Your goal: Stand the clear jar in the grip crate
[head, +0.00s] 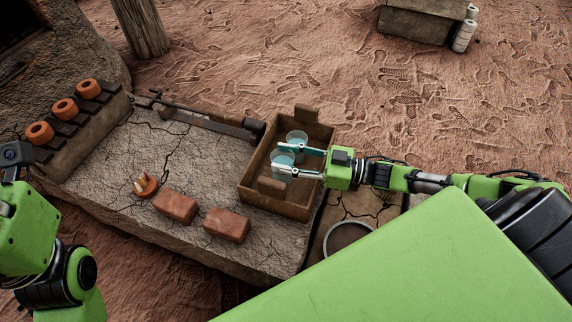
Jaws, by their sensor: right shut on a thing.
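The grip crate (268,206) is an open brown wooden box with upright grip blocks on its near and far sides. It sits at the right end of the cracked stone slab. My right gripper (281,159) reaches in from the right over the crate. Its two fingers are shut on a clear jar (283,157), upright within the crate's outline. I cannot tell whether the jar's base touches the crate floor. A second clear jar (297,138) stands just behind it in the crate. My left arm shows at the left edge, but its fingers are not visible.
Two red bricks (176,206) (227,225) and a small orange pronged piece (145,186) lie on the slab (130,160). A dark metal bar (205,118) lies along its back edge. Several orange rings (65,109) sit on a rack at left.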

